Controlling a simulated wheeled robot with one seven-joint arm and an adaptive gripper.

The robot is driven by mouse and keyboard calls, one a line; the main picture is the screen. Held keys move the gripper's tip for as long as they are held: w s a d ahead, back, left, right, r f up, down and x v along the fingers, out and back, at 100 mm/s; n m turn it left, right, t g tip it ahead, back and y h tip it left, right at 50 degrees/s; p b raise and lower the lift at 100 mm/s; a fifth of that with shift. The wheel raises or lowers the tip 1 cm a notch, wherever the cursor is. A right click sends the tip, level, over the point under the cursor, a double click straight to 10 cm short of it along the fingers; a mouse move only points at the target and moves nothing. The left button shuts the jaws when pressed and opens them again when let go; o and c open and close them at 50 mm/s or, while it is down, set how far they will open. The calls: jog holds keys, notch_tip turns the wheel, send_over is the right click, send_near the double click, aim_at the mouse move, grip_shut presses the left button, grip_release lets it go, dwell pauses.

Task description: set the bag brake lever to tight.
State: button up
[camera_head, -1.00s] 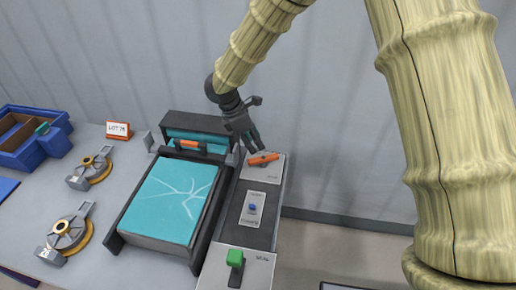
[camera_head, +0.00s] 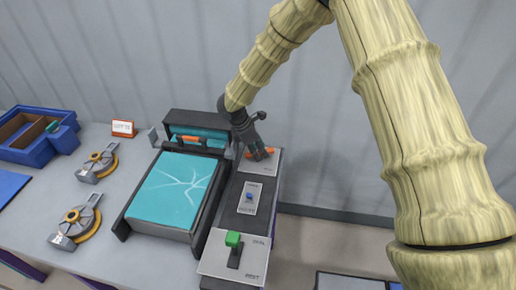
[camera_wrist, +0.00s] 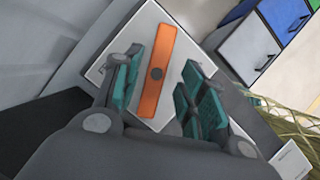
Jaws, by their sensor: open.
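An orange lever bar (camera_head: 270,150) with a dark centre pivot sits on a pale plate (camera_head: 262,165) at the far end of the dark control strip. My gripper (camera_head: 262,153) is over it and hides part of it in the head view. In the wrist view, the orange lever (camera_wrist: 153,95) lies between the open teal-padded fingers of my gripper (camera_wrist: 163,95), with gaps on both sides. A green-knobbed lever (camera_head: 233,240) stands on a plate marked SEAL at the near end. The lettering by the orange lever is too small to read.
A small blue switch (camera_head: 250,196) sits mid-strip. A teal-topped press (camera_head: 172,190) with an orange-handled back part stands left of the strip. Two yellow-ringed clamps (camera_head: 80,222), a lot sign (camera_head: 123,129) and a blue bin (camera_head: 40,140) are further left. Floor lies to the right.

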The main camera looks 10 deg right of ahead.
jog(key=shift+s+r, duration=0.25)
jog(key=shift+s, duration=0.05)
jog(key=c, duration=0.3)
jog(key=shift+a, duration=0.1)
jog(key=c, duration=0.4)
jog(key=shift+w+f, duration=0.45)
jog(key=shift+f, duration=0.05)
grip_shut()
jog(key=shift+s, duration=0.1)
jog(key=shift+f, duration=0.1)
jog(key=shift+m+g+b, duration=0.3)
jog(key=shift+m, duration=0.3)
jog(key=shift+w+m+g+b, duration=0.2)
jog(key=shift+m+g, duration=0.25)
jog(key=shift+m, duration=0.65)
jog(key=shift+w+m+g+b, duration=0.15)
jog(key=shift+m+g, duration=0.3)
jog(key=shift+m, duration=0.65)
jog(key=shift+s, duration=0.15)
